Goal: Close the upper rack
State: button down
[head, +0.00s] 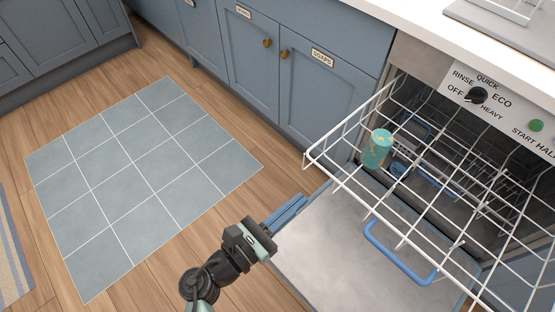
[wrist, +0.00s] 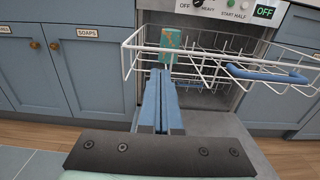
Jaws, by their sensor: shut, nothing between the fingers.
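The upper rack (head: 335,178) is a white wire basket pulled out of the dishwasher over its lowered door. A blue handle (head: 400,256) is on its front side. The rack also shows in the wrist view (wrist: 202,78), with its blue handle (wrist: 266,74) to the right. A teal patterned cup (head: 377,149) shows through the rack's wires. My gripper (head: 302,200) is shut and empty, in front of the rack, to the left of the handle in the head view. In the wrist view its blue fingers (wrist: 158,80) overlap the rack's left part; I cannot tell if they touch it.
The open dishwasher door (head: 330,262) lies flat below the rack. Blue cabinets (head: 300,85) stand beside the dishwasher. A control panel (head: 500,105) with a knob is above the opening. The tiled floor area (head: 140,175) to the left is clear.

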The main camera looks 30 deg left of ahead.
aim_at(326, 177)
jog(key=x, duration=0.6)
jog(key=shift+w+b, duration=0.2)
jog(key=shift+b, duration=0.2)
jog(key=shift+w, duration=0.1)
